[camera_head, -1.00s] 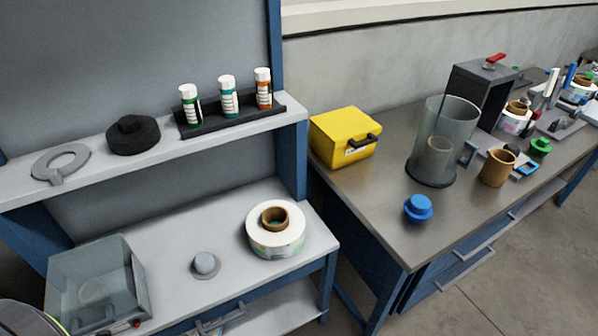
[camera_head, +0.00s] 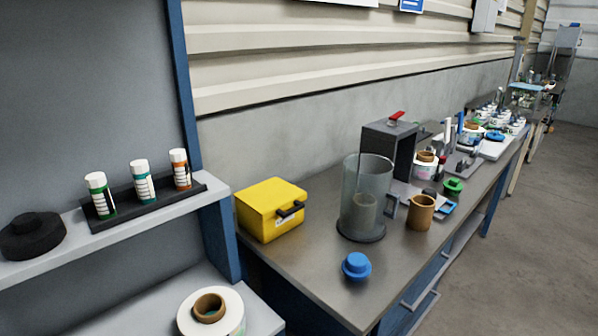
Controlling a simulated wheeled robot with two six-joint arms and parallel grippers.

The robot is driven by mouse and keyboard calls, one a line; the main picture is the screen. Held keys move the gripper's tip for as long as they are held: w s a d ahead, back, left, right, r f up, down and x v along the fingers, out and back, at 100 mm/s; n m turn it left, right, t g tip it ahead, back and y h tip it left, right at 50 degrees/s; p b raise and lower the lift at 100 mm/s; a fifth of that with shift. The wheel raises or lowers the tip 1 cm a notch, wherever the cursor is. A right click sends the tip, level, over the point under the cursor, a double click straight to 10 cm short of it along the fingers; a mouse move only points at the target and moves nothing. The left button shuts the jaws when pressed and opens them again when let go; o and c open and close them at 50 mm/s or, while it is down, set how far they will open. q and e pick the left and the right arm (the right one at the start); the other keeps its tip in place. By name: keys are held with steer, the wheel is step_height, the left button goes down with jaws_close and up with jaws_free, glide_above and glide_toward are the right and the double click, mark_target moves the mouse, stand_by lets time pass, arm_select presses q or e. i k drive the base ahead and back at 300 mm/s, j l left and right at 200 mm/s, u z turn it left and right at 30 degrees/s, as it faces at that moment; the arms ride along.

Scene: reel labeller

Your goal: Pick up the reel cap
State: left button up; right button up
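Several knobbed, cap-like pieces show, and I cannot tell which is the reel cap. A blue one (camera_head: 356,266) stands upright near the front edge of the metal-topped bench (camera_head: 310,277). A smaller green one (camera_head: 454,187) sits farther back on the same bench. A black, wider one (camera_head: 33,236) lies on the grey shelf at left. A white label reel (camera_head: 212,312) with a brown core lies on the lower grey surface, cut by the bottom edge. Neither of my grippers is in view.
A clear cylinder (camera_head: 367,190) stands behind the blue piece, with a brown tube (camera_head: 421,212) to its right. A yellow case (camera_head: 270,209) sits at the bench's left end. Three bottles stand in a black rack (camera_head: 150,201). Open floor (camera_head: 541,215) lies right.

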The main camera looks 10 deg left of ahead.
mark_target(31, 235)
steer(key=u, duration=1.65)
